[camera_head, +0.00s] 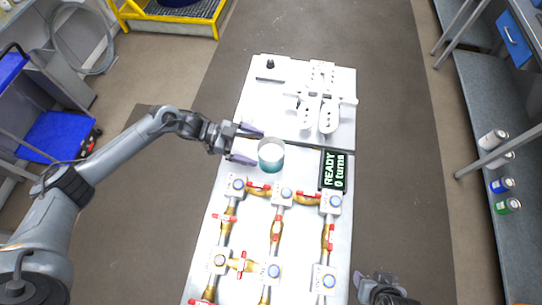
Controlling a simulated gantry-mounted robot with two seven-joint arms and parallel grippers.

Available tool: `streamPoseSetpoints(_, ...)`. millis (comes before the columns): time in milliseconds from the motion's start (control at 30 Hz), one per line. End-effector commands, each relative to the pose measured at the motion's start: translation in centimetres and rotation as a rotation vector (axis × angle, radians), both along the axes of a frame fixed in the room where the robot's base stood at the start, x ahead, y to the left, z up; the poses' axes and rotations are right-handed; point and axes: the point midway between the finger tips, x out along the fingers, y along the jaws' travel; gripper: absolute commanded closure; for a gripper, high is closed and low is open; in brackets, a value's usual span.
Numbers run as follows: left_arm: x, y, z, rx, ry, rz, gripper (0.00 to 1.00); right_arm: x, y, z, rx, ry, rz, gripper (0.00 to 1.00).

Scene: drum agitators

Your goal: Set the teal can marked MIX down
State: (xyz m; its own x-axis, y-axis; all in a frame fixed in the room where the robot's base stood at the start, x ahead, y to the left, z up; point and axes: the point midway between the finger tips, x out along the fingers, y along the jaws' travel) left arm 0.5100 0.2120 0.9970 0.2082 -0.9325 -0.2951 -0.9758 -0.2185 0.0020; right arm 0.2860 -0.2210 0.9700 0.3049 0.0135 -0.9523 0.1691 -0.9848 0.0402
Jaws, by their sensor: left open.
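The teal can (271,156) stands upright on the light panel (237,166), with a pale top and a teal lower side. Any MIX marking is not readable from here. My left gripper (250,146) is open beside the can on its left, its two dark fingers pointing toward it. The fingertips are close to the can; whether they touch it cannot be told. My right gripper (383,288) is at the bottom edge, partly cut off, away from the can, and its fingers are not clear.
A dark display (333,171) reading READY, 0 turns, stands right of the can. Below are brass pipes with red valves (276,230). A white twin-armed fixture (319,100) stands behind. Several small cans (502,185) are on the right shelf.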

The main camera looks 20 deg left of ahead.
Motion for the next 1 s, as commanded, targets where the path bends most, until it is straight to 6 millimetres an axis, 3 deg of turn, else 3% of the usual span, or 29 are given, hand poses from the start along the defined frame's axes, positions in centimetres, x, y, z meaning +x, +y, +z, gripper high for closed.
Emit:
streamPoseSetpoints(367, 0.6, -2.5, -1.1, -0.002, -0.002, -0.001, 0.0, 0.0, 0.2, -0.9, 0.01, 0.001, -0.006, 0.48)
streamPoseSetpoints(633, 1.4, -5.6, -2.2, -0.002, -0.002, -0.002, 0.0, 0.0, 0.3, -2.1, 0.012, 0.001, -0.007, 0.48)
streamPoseSetpoints(900, 1.5, -6.0, -2.2, 0.0, -0.002, 0.0, 0.0, 0.1, 0.2, -2.1, 0.008, 0.0, -0.005, 0.48)
streamPoseSetpoints(1000, 1.5, -6.0, -2.2, 0.0, -0.002, 0.0, 0.12, 0.1, 0.1, -2.1, 0.004, 0.0, -0.003, 0.48)
